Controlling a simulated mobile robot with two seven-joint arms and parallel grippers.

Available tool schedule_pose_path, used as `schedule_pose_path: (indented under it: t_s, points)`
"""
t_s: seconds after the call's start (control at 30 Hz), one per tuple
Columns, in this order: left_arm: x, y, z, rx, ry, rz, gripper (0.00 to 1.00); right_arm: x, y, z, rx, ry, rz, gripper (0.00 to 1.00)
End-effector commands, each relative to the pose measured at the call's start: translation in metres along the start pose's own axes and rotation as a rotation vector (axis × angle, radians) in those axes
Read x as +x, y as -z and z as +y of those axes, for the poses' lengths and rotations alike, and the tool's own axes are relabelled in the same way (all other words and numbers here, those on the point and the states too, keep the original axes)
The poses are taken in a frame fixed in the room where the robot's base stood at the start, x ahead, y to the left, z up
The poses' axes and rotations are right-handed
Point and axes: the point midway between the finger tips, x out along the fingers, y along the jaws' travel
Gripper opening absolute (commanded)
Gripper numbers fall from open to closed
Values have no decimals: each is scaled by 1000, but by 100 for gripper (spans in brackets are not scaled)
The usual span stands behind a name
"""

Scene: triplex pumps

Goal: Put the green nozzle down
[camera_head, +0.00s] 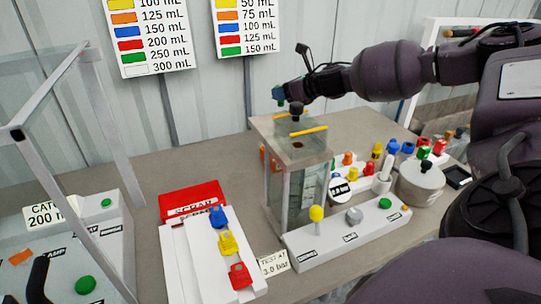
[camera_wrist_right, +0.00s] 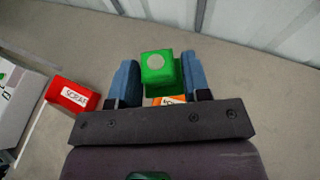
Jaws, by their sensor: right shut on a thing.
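The green nozzle (camera_wrist_right: 157,66) shows in the wrist view as a green block with a pale round spot on its end. It sits between the blue fingers of my right gripper (camera_wrist_right: 160,82), which is shut on it. In the head view my right gripper (camera_head: 279,93) is above and behind the clear-walled test box (camera_head: 297,180), clear of the wall. My left gripper is not in view.
A red scrap bin (camera_head: 192,203) stands left of the box, also in the wrist view (camera_wrist_right: 70,94). A control strip (camera_head: 345,238) lies in front. Several coloured nozzles (camera_head: 368,170) and a grey lidded pot (camera_head: 420,183) stand right. Bare table (camera_head: 160,165) shows behind the bin.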

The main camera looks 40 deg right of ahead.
Motion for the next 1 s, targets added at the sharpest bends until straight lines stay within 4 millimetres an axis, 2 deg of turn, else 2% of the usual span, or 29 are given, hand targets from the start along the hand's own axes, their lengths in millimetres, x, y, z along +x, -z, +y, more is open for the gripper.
schedule_pose_path:
  t_s: [0.13, 0.53, 1.0]
  points:
    - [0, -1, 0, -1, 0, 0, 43, 3, 7, 0, 1, -1, 2, 16]
    - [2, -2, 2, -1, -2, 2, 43, 20, 50, 0, 3, -1, 3, 16]
    - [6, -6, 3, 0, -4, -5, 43, 54, 132, 0, 4, 0, 2, 16]
